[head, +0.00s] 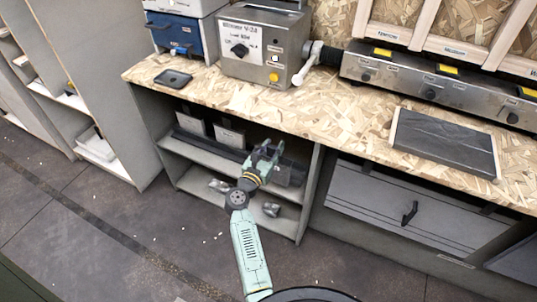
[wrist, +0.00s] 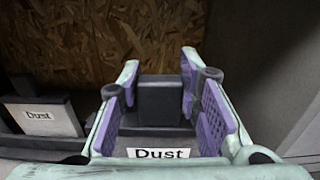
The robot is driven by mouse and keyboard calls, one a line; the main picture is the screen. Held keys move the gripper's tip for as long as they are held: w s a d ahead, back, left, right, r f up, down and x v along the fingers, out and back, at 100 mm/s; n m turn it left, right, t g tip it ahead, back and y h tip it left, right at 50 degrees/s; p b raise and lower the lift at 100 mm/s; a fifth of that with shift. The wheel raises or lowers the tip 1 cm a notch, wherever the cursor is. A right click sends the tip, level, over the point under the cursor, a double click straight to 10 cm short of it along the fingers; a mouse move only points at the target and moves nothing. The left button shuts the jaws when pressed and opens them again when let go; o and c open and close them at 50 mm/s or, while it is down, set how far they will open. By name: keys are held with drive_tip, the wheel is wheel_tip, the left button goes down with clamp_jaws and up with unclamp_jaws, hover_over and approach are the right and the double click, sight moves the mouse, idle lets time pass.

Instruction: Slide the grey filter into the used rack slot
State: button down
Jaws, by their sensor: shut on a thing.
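My gripper (head: 264,158) reaches into the open shelf under the bench. In the wrist view its purple-padded fingers (wrist: 165,108) stand on either side of a dark grey block, the grey filter (wrist: 160,103), and are shut on it. A label reading "Dust" shows just below the block, between the fingers. The long dark rack (head: 212,143) lies on the upper shelf. Two grey filters, one on the left (head: 190,122) and one on the right (head: 229,135), stand in it. A neighbouring "Dust" piece (wrist: 40,117) shows at left in the wrist view. The fingers hide the slot's edges; I cannot tell how deep the filter sits.
The shelf's right side wall (head: 309,190) is close to my gripper. The bench top (head: 300,115) overhangs it. Small metal parts (head: 271,209) lie on the lower shelf. A dark slab (head: 445,142) and a metal switch box (head: 262,45) are on the bench.

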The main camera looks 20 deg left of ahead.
drive_tip(key=w+b, duration=0.4)
drive_tip(key=w, duration=0.7)
drive_tip(key=shift+w+d+f+b, duration=0.1)
drive_tip(key=shift+f+b, duration=0.95)
drive_tip(key=shift+f, duration=0.25)
drive_tip(key=shift+w+d+f+b, duration=0.1)
drive_tip(key=shift+f+b, duration=0.9)
drive_tip(key=shift+f, duration=0.25)
drive_tip(key=c, duration=1.1)
unclamp_jaws()
